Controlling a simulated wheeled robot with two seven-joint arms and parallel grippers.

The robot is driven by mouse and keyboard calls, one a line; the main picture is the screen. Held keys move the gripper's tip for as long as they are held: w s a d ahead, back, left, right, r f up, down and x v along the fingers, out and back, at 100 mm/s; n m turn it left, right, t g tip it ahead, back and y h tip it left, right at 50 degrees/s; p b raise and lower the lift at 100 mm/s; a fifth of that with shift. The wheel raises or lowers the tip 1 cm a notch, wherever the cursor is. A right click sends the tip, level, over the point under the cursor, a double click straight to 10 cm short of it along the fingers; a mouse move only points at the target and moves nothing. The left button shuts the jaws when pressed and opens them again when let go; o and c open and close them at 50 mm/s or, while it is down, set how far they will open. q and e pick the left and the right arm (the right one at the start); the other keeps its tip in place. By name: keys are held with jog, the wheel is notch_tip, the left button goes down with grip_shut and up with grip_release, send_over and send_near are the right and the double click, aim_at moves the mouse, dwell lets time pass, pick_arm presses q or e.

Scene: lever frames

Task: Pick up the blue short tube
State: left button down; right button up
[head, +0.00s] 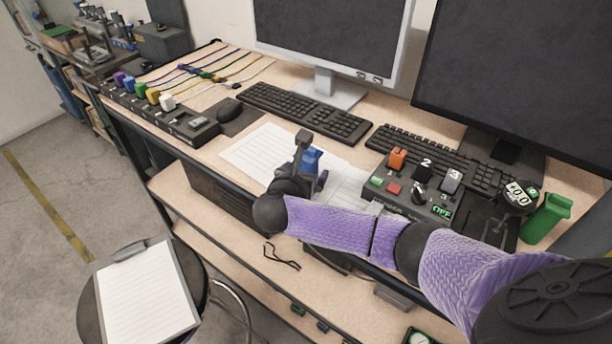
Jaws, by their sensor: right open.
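The blue short tube (313,158) stands on the desk over white paper sheets, near the middle of the head view. My right gripper (309,165) is right at it, with the dark fingers around or beside the tube; I cannot tell if they touch it. The gripper is open. Its dark body and fingers hide the tube's left and lower parts. My right arm, in a purple sleeve, comes in from the right along the desk's front edge. My left gripper is not in view.
A control box (413,190) with coloured switches sits right of the tube, and a green tube-like piece (546,217) stands farther right. Keyboards (305,112) and monitors (331,38) are behind. A stool with a clipboard (146,296) stands at front left.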

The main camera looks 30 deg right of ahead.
jog(key=b+x, duration=0.1)
jog(key=x, duration=0.2)
jog(key=shift+w+d+f, duration=0.1)
jog(key=shift+w+f, duration=0.05)
grip_shut()
dwell(0.3)
